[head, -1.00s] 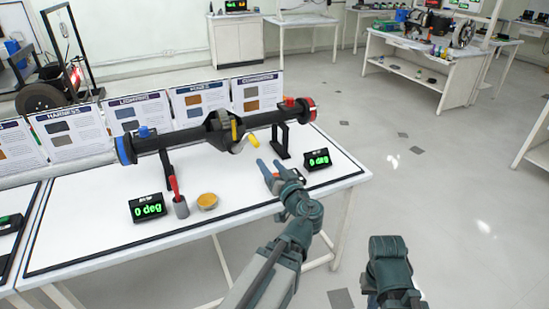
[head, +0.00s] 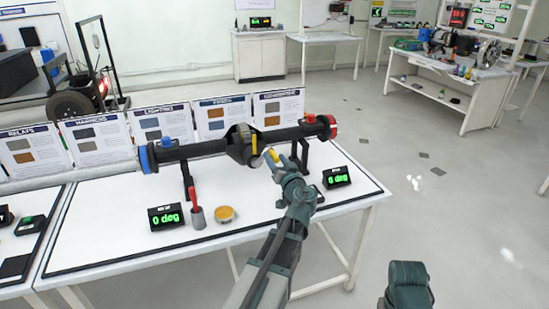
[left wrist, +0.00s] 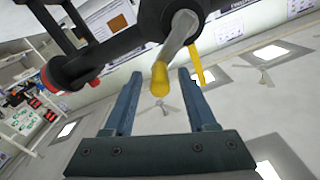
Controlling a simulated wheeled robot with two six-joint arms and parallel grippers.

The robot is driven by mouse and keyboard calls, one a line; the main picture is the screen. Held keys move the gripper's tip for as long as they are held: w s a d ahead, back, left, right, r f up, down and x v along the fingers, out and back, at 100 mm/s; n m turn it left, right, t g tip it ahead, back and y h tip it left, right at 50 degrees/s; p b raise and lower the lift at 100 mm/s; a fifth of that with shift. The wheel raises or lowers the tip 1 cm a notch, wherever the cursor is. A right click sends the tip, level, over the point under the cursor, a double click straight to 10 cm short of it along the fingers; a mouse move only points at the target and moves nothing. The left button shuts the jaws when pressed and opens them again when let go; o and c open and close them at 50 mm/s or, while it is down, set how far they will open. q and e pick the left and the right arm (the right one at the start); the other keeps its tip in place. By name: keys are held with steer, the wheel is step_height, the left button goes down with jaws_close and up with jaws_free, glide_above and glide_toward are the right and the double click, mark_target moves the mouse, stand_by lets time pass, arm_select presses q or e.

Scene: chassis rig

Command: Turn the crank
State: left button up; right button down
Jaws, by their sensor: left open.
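The crank is a grey arm (left wrist: 180,38) with a yellow handle (left wrist: 159,80) on the middle housing of a black axle (head: 205,149). The handle also shows in the head view (head: 273,163), just at my left gripper (head: 283,162). In the left wrist view my left gripper (left wrist: 160,78) is open. The handle's end lies between its fingertips, with a visible gap on each side. A yellow pointer (left wrist: 198,66) stands beside the crank. Only a link of my right arm shows at the bottom of the head view; its gripper is not visible.
The axle rests on black stands on a white table (head: 110,215). A grey cup with a red-handled tool (head: 197,215) and a yellow-topped tin (head: 225,214) stand in front. Information cards line the back.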

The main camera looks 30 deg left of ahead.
arm_select(q)
steer(key=shift+w+a, duration=0.45)
steer(key=shift+a, duration=0.05)
steer(key=shift+c, duration=0.2)
jaws_close()
stand_by(1.1)
